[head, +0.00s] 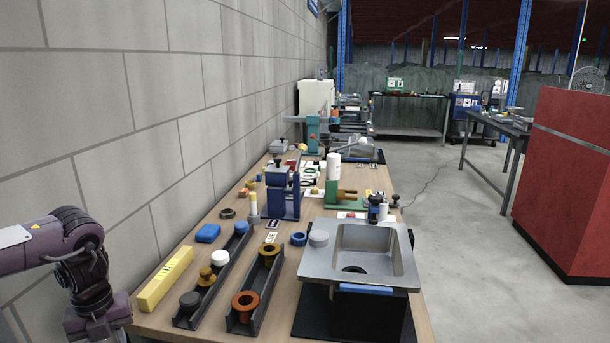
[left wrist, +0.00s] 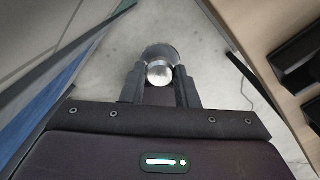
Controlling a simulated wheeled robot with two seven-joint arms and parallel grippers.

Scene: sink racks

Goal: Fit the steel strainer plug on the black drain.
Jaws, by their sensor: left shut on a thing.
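The steel sink (head: 315,264) stands at the right front of the bench. The black drain (head: 354,269) shows as a dark round opening in its basin floor; nothing is seen on it. In the left wrist view my left gripper (left wrist: 160,78) is shut on the steel strainer plug (left wrist: 160,70), a shiny rounded knob with a wider, darker disc behind it. It is held over the floor, beside the bench edge. In the head view my left wrist is at the lower left, left of the bench and far from the sink; the fingers and plug are out of frame. My right gripper is not in view.
Two dark racks, the left rack (head: 214,284) with several plugs and the right rack (head: 258,280) with rings, lie left of the sink. A yellow block (head: 165,280) lies nearest my left arm. A grey round piece (head: 318,238) sits on the sink rim. A blue press (head: 282,190) stands behind.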

